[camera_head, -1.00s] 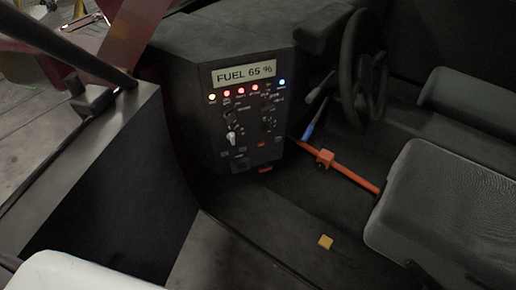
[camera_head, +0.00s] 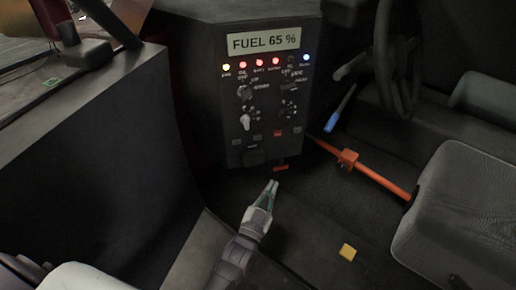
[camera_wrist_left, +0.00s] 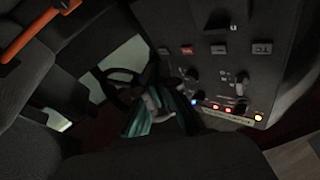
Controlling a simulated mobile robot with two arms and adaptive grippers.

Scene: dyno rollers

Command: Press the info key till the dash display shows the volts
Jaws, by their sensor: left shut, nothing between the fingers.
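The dash display (camera_head: 263,41) reads "FUEL 65 %" at the top of the dark control panel (camera_head: 262,110) in the head view. A row of small keys sits low on the panel, one of them red (camera_head: 278,133); the same keys show in the left wrist view, with the red key (camera_wrist_left: 187,50) among them. My left gripper (camera_head: 272,184) is shut and empty, in front of and below the panel, apart from the keys. My right gripper is not in view.
Lit lamps and rotary knobs (camera_head: 244,92) sit between display and keys. To the right are a steering wheel (camera_head: 383,60), a blue-handled lever (camera_head: 335,118), an orange bar (camera_head: 380,182) and a grey seat (camera_head: 470,200). A yellow block (camera_head: 348,252) lies on the floor.

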